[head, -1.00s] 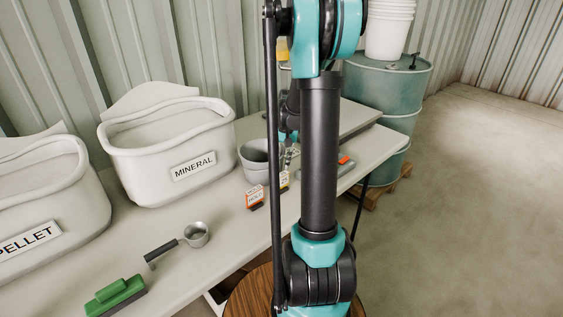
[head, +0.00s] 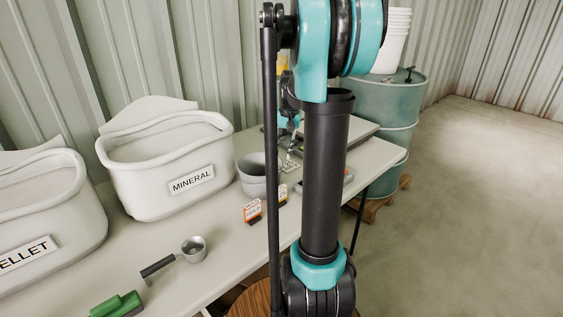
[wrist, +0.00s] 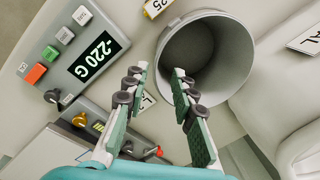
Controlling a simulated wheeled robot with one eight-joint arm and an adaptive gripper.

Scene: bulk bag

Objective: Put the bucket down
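The grey bucket (head: 252,180) stands upright on the table, right of the tub labelled MINERAL. In the wrist view the bucket (wrist: 205,62) shows from above, its mouth open and its inside grey. My gripper (wrist: 160,72) is open, with a clear gap between its two fingers. The fingertips are at the bucket's near left rim, and the right finger overlaps the bucket in the picture. I cannot tell whether it touches. In the head view my gripper (head: 291,153) is small and partly hidden by my arm, just right of the bucket.
A scale (wrist: 85,62) reading -220 G lies left of my fingers. The MINERAL tub (head: 170,185) and PELLET tub (head: 45,215) stand left. A scoop (head: 193,249), green brush (head: 118,304) and small orange box (head: 252,211) lie on the table. A drum (head: 385,110) stands behind.

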